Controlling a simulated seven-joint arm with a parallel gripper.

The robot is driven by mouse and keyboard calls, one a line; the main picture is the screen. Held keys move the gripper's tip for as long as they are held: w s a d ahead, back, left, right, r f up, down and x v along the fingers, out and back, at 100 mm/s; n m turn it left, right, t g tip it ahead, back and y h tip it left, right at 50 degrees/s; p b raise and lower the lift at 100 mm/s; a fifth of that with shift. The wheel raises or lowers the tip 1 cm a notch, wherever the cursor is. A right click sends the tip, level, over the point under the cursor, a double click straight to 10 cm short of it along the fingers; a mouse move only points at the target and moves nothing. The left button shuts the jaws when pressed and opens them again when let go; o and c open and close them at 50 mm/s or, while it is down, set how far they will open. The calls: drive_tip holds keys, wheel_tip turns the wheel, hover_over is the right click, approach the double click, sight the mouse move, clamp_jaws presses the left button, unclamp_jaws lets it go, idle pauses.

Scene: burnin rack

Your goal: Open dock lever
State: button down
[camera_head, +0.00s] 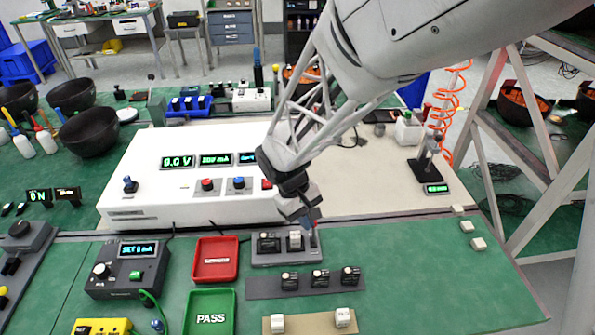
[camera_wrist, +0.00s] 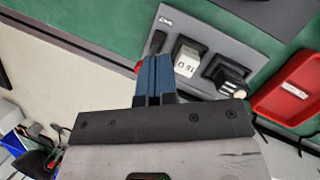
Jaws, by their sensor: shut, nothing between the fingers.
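The grey dock (camera_head: 285,259) lies on the green bench in front of the white test unit. It also shows in the wrist view (camera_wrist: 221,39). It carries a block with a white label (camera_wrist: 187,62) and a black block with a cream knob (camera_wrist: 229,76). A dark lever-like bar (camera_wrist: 157,43) stands at the dock's end, beside the labelled block. A bit of red (camera_wrist: 138,67) shows behind my fingers, perhaps the lever's tip. My gripper (camera_head: 311,221) is shut and empty, its blue fingers (camera_wrist: 155,66) together at the lever end. Whether they touch the lever cannot be told.
The white test unit (camera_head: 150,190) stands behind the dock. A red tray (camera_head: 215,260) and a green PASS tray (camera_head: 209,312) lie to the left. A dark strip with several small modules (camera_head: 305,287) lies in front. The bench right of the dock is mostly clear.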

drive_tip(key=shift+s+a, duration=0.1)
drive_tip(key=s+a+v, duration=0.1)
drive_tip(key=a+v, duration=0.1)
drive_tip(key=v, duration=0.9)
drive_tip(key=shift+a, duration=0.2)
drive_tip(key=shift+w, duration=0.1)
idle(0.4)
drive_tip(key=s+d+r+m+t+y, duration=0.1)
drive_tip(key=s+d+r+m+t, duration=0.1)
drive_tip(key=s+d, duration=0.6)
drive_tip(key=s+d+r+m+t+y, duration=0.2)
drive_tip(key=s+d+r+m+t, duration=0.1)
drive_tip(key=s+d+r, duration=0.4)
drive_tip(key=shift+s+d+r+m, duration=0.3)
drive_tip(key=shift+s+d+m, duration=0.5)
drive_tip(key=shift+d, duration=0.4)
